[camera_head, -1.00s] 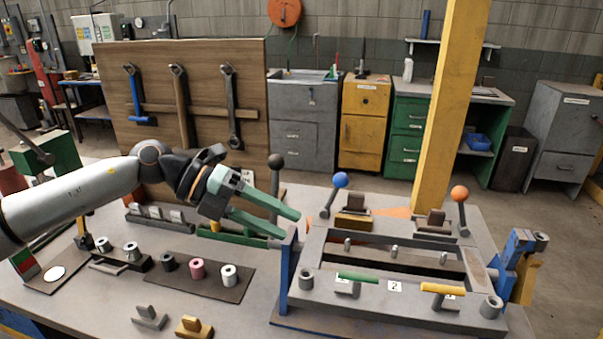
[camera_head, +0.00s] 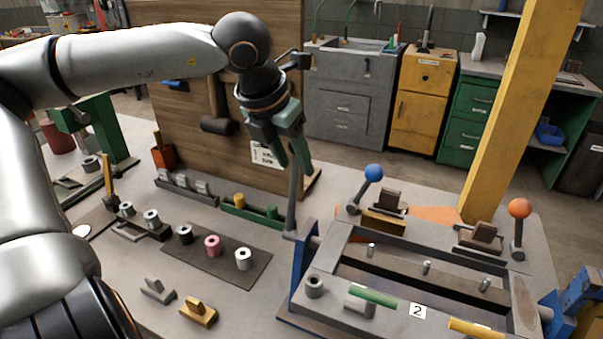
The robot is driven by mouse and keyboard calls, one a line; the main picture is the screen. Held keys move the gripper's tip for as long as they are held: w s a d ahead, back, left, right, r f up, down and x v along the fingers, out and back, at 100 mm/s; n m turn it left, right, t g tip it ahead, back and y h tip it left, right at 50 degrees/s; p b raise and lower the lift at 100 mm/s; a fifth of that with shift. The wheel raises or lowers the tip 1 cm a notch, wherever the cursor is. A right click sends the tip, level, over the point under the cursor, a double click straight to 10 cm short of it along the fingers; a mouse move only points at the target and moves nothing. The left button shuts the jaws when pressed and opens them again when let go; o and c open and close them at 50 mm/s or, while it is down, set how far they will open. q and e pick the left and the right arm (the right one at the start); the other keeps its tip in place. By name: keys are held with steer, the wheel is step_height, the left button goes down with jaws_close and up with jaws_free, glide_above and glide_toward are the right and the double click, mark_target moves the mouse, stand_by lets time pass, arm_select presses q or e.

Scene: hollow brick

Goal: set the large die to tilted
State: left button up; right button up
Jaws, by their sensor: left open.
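The large die appears to be the grey rectangular frame (camera_head: 392,321) at lower right, held between blue side brackets (camera_head: 300,268). It looks roughly level, with its near right part cut by the picture edge. A dark upright lever (camera_head: 292,205) stands at its left side. My left gripper (camera_head: 290,160) points down at the top of this lever with its green fingers open. The lever's black knob is hidden by the gripper, and I cannot tell whether the fingers touch it. My right gripper is not in view.
A blue-knobbed lever (camera_head: 373,173) and an orange-knobbed lever (camera_head: 519,208) stand behind the frame. A yellow post (camera_head: 520,110) rises at right. A dark mat (camera_head: 210,262) with small cylinders lies left of the frame. A wooden tool board (camera_head: 190,120) stands behind.

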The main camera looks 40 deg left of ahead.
arm_select(q)
steer(key=shift+x, duration=2.4)
steer(key=shift+c, duration=0.4)
jaws_close()
steer(key=shift+r, duration=0.1)
